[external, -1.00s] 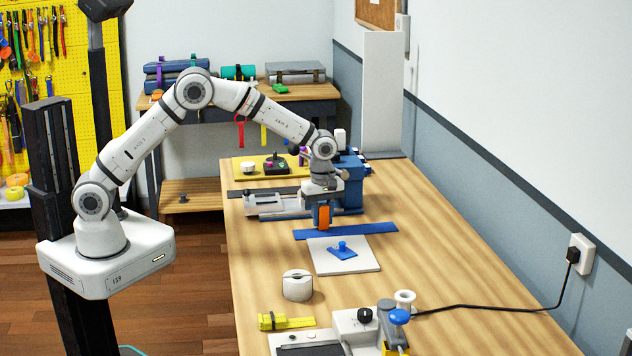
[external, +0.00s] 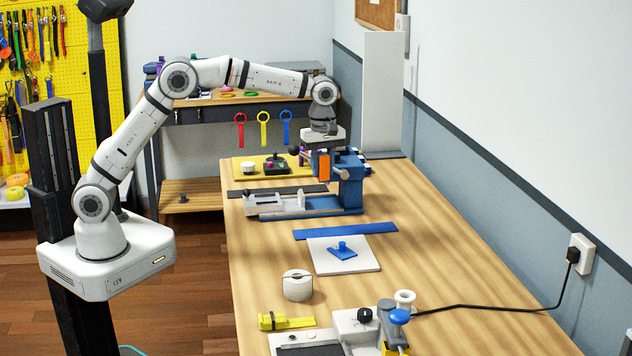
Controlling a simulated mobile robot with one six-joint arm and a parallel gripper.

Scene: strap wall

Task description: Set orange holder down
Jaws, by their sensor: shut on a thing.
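My gripper (external: 321,150) points down and is shut on the orange holder (external: 323,167). The holder is a small upright orange block. It is held above the bench, in front of or close beside the blue machine (external: 349,182); whether the two touch cannot be told. The fingertips are small in the view and partly hidden by the holder.
The wooden bench (external: 430,265) bears a blue strip (external: 345,231), a white plate (external: 358,263) with a blue knobbed piece, a white round container (external: 297,285) and a yellow tool (external: 286,321). A yellow mat (external: 240,176) lies behind. The bench's right side is mostly clear.

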